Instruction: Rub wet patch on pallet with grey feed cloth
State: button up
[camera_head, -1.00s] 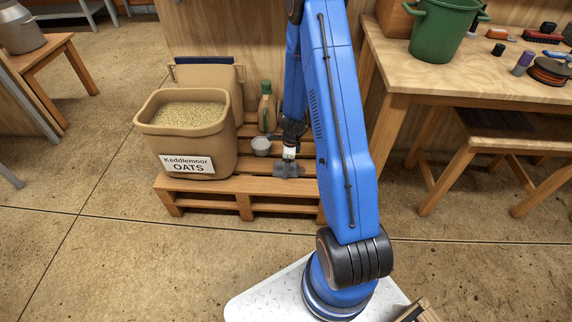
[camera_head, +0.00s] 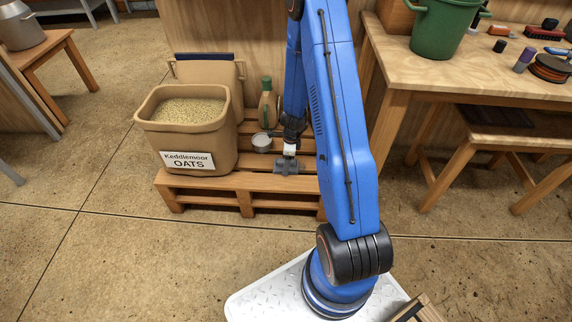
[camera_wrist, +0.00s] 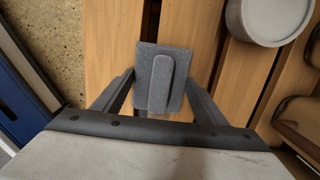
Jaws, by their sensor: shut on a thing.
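My gripper (camera_head: 289,158) is low over the front right part of the wooden pallet (camera_head: 205,186). In the wrist view my gripper (camera_wrist: 157,92) is shut on the grey feed cloth (camera_head: 289,167), pinching a folded ridge of it. The cloth's flat part (camera_wrist: 147,56) lies over the pallet slats (camera_wrist: 112,45); I cannot tell how firmly it touches them. No wet patch can be made out clearly; the cloth and my arm hide part of the slats.
A tan oats tub (camera_head: 188,143) fills the pallet's left side. A grey cup (camera_head: 261,142) stands close behind and left of the cloth, with a green-brown bottle (camera_head: 267,104) behind it. A wooden workbench (camera_head: 425,72) with a green bucket (camera_head: 442,32) stands at the right.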

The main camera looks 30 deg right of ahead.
jog(key=shift+w+d+r, duration=0.1)
jog(key=shift+w+d, duration=0.45)
jog(key=shift+w, duration=0.2)
jog(key=shift+s+a, duration=0.5)
jog(key=shift+s, duration=0.2)
jog(key=shift+s+a, duration=0.45)
jog(key=shift+s, duration=0.15)
jog(key=shift+w+d, duration=0.1)
jog(key=shift+w+d, duration=0.45)
jog(key=shift+w, duration=0.2)
jog(key=shift+w+d, duration=0.4)
jog(key=shift+w, duration=0.25)
jog(key=shift+s+a, duration=0.5)
jog(key=shift+s, duration=0.2)
jog(key=shift+s+a, duration=0.45)
jog(key=shift+s, duration=0.3)
